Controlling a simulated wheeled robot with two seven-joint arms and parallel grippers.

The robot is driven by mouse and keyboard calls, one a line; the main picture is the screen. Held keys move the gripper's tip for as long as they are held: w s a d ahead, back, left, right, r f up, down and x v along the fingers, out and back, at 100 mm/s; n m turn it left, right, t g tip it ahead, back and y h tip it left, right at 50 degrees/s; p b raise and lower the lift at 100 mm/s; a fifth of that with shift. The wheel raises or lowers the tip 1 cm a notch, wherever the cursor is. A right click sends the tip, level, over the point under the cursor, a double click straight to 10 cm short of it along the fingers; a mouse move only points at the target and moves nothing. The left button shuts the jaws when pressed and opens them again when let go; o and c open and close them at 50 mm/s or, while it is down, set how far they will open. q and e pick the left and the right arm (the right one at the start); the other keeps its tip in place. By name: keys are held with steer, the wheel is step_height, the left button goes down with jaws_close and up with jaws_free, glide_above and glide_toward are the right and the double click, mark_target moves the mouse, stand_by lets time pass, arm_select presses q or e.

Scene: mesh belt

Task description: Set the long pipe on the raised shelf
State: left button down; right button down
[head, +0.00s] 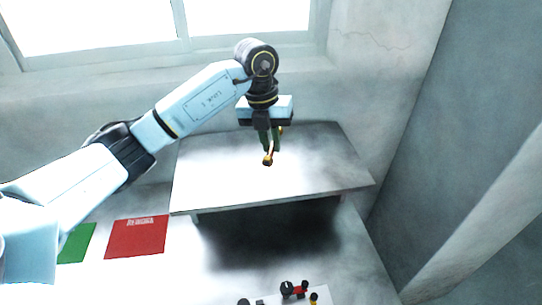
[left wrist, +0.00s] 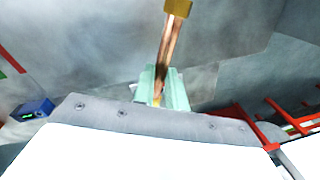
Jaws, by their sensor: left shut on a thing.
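The long pipe (left wrist: 171,45) is copper-coloured with a brass end fitting. In the left wrist view it sticks out from between the pale green fingers of my left gripper (left wrist: 160,92). In the head view my left gripper (head: 270,144) points down over the raised shelf (head: 225,180), shut on the pipe. The pipe's brass end (head: 267,160) shows just below the fingertips, over the shelf's middle. Most of the pipe is foreshortened or hidden by the fingers there. I cannot tell whether it touches the shelf. My right gripper is not in view.
The shelf top looks otherwise bare, with dark shadow beneath it. A red mat (head: 137,239) and a green mat (head: 77,243) lie at the left. Small red and black parts (head: 298,290) sit at the bottom. Walls stand behind and right.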

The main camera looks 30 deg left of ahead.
mark_target(272, 179)
arm_select(q)
step_height(272, 179, down, 8)
steer(key=shift+s+p, duration=0.15)
steer(key=shift+p, duration=0.45)
steer(key=shift+f, duration=0.3)
steer(key=shift+f, duration=0.2)
steer(key=c, duration=1.4)
jaws_free()
steer(key=shift+c, duration=0.2)
